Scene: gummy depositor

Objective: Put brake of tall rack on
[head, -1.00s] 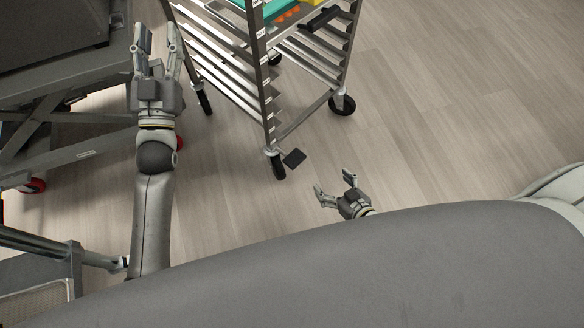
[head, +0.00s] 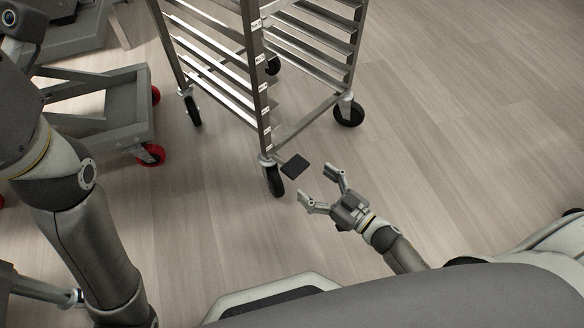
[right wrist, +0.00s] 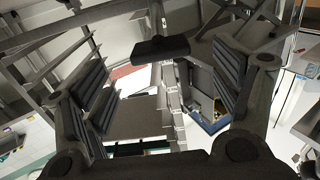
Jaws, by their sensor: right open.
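The tall rack (head: 258,75) is a silver metal frame with several rails, standing on black casters at the top centre of the head view. Its nearest caster (head: 274,180) carries a flat black brake pedal (head: 295,166) that sticks out to the right. I cannot tell whether the pedal is up or down. My right gripper (head: 319,188) is open and empty, just right of and below the pedal, apart from it. In the right wrist view a dark flat piece (right wrist: 160,48), probably the pedal, shows beyond the open fingers. My left arm enters at the left; its fingers are out of view.
A grey cart (head: 112,115) with red wheels stands left of the rack, near my left arm. The rack's other casters, such as the right one (head: 349,113), rest on the floor. The wooden floor (head: 460,120) to the right is clear.

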